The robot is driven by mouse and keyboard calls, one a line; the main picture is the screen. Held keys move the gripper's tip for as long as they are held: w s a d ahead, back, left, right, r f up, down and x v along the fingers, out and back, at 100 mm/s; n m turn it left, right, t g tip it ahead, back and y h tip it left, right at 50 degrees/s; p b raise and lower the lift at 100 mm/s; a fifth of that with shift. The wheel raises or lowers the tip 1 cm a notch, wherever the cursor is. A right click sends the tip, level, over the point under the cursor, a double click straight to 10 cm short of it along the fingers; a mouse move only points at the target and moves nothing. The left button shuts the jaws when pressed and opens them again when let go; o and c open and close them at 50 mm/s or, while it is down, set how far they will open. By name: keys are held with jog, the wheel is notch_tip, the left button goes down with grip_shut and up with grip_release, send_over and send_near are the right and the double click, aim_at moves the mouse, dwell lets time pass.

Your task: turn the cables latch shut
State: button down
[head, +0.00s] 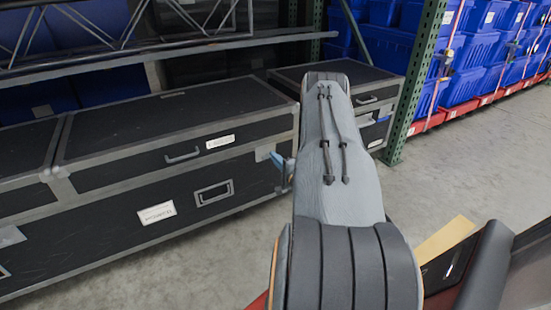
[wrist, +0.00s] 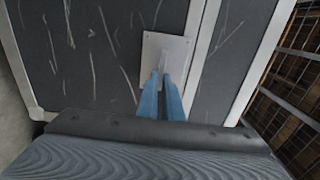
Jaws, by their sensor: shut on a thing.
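My gripper (wrist: 165,100) has blue fingers closed on the small latch handle (wrist: 164,62). The handle stands out from a light square plate (wrist: 153,48) on the black case, at the pale metal seam. The fingers hide much of the handle, and how far it is turned is unclear. In the head view the blue of my gripper (head: 270,154) shows at the front right corner of the long black case (head: 120,188). My arm hides the rest of that spot. The case's lid looks down on its base.
A second black case (head: 310,75) stands behind my arm, close to the long one. A green rack post (head: 412,80) and blue totes (head: 480,60) on red bases stand at the right. A metal shelf (head: 150,55) hangs over the cases. Grey floor (head: 470,165) is clear at the right.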

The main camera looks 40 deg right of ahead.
jog(key=shift+a+f, duration=0.15)
jog(key=shift+a, duration=0.2)
jog(key=c, duration=1.9)
grip_release()
jog(key=shift+w, duration=0.15)
jog(key=shift+d, duration=0.15)
jog(key=p+v, duration=0.1)
jog(key=v, duration=0.7)
jog(key=shift+d+p, duration=0.1)
jog(key=shift+p, duration=0.2)
